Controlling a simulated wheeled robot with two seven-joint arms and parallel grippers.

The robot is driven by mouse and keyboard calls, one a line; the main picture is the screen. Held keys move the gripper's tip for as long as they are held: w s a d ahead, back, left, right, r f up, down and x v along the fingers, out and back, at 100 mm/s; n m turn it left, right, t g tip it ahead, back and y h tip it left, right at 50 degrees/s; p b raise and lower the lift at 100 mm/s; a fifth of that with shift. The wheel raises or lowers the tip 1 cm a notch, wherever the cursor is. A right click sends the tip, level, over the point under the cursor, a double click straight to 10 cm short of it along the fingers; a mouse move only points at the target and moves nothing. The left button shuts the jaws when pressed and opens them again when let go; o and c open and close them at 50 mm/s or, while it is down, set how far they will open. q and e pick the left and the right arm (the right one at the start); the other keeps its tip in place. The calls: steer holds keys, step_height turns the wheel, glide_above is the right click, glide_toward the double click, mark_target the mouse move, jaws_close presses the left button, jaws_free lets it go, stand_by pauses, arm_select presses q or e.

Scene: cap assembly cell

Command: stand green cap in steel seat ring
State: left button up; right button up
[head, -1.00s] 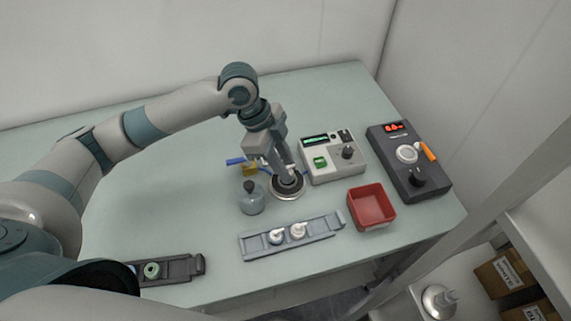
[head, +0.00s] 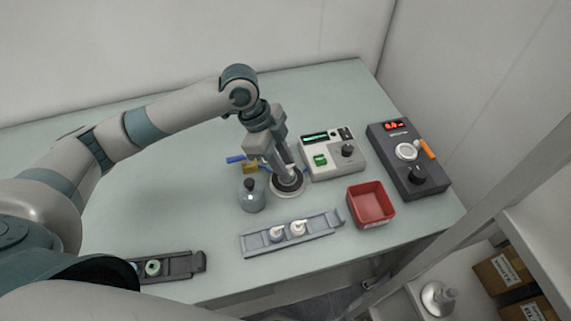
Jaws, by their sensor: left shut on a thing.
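My left gripper (head: 287,174) points down over the steel seat ring (head: 288,194), a round ring with a dark centre. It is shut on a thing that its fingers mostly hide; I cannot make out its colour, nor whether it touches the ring. A pale green round piece (head: 152,268), which looks like a cap, lies in a dark tray (head: 186,263) at the lower left. My right gripper is not in view.
A grey bottle (head: 252,198) stands close left of the ring. A blue-handled tool (head: 236,160) lies behind. A grey tray with white pieces (head: 262,240), a red bin (head: 371,204) and two control boxes (head: 333,166) (head: 408,178) surround it. The table's left middle is clear.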

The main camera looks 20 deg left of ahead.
arm_select(q)
steer(key=shift+f, duration=0.15)
steer(key=o, duration=0.8)
step_height(320, 180, up, 7)
steer(key=p, duration=0.8)
stand_by(0.8)
